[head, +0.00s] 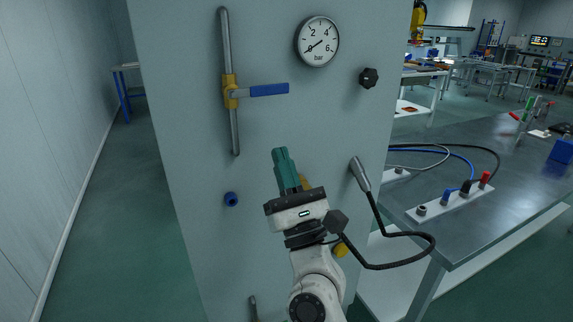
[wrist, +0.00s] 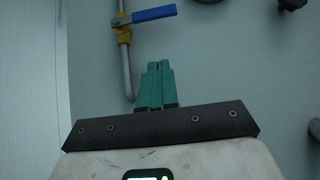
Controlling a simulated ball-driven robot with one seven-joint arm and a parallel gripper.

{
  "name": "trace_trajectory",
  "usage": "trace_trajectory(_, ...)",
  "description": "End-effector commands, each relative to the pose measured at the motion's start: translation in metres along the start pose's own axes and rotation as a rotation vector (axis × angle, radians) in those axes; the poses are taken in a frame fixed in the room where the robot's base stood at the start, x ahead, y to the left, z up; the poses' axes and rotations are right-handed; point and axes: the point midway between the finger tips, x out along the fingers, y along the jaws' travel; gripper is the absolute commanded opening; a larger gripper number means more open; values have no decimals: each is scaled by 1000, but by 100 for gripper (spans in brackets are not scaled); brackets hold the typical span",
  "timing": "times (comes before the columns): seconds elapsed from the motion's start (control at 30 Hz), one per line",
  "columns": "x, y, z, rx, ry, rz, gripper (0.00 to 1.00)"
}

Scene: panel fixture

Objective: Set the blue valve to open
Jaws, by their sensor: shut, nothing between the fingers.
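The blue valve lever (head: 268,90) sticks out to the right, horizontal, from a yellow valve body (head: 231,92) on a vertical grey pipe (head: 235,131). The lever lies across the pipe's direction. In the wrist view the lever (wrist: 154,14) and yellow body (wrist: 122,27) are near the top, beyond my fingers. My gripper (head: 281,152) has green fingers, is shut and empty, and points up below and slightly right of the lever, apart from it. The gripper also shows in the wrist view (wrist: 158,66).
The panel (head: 185,120) carries a round bar gauge (head: 317,42), a black knob (head: 369,78) and a blue round fitting (head: 231,199). A grey probe with black cable (head: 361,175) is right of my gripper. A metal table (head: 480,215) with sockets stands at the right.

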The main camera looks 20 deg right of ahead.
Motion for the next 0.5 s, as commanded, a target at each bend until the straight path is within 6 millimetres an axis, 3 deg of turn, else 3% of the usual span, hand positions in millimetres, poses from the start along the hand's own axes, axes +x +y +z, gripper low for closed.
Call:
trace_trajectory(0.03, 16, 1, 5, 0, -1, 1, 0)
trace_trajectory(0.23, 55, 1, 4, -1, -1, 1, 0)
trace_trajectory(0.5, 73, 1, 23, -1, 1, 2, 0)
